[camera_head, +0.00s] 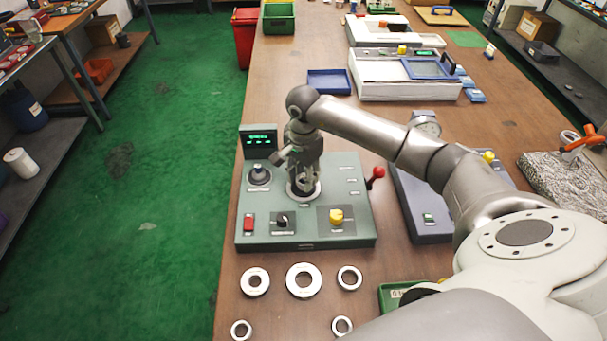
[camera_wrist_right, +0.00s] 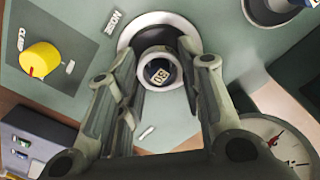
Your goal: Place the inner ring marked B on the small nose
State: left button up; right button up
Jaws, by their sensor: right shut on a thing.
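My right gripper (camera_head: 303,184) is over the middle of a grey-green panel (camera_head: 345,193), pointing down. In the right wrist view the gripper (camera_wrist_right: 160,62) is shut on a pale ring (camera_wrist_right: 178,80), which surrounds a dark round face with light characters. A wider pale round base (camera_wrist_right: 128,38) shows behind it, beside a printed label. I cannot tell whether the ring touches that base, and no letter B is readable on it. Another nose with a dark blue top (camera_head: 258,172) stands on the panel's left. My left gripper is not in view.
The panel carries a green display (camera_head: 258,140), red switch (camera_head: 249,222), black knob (camera_head: 282,220), yellow knob (camera_head: 336,216) and red-tipped lever (camera_head: 377,172). Several loose rings, including a large one (camera_head: 303,280), lie in front. A blue tray (camera_head: 329,82) sits behind.

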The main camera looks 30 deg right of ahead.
jog(key=shift+f+b, duration=0.55)
jog(key=shift+f, duration=0.15)
jog(key=o, duration=1.1)
notch_tip(320, 180, up, 12)
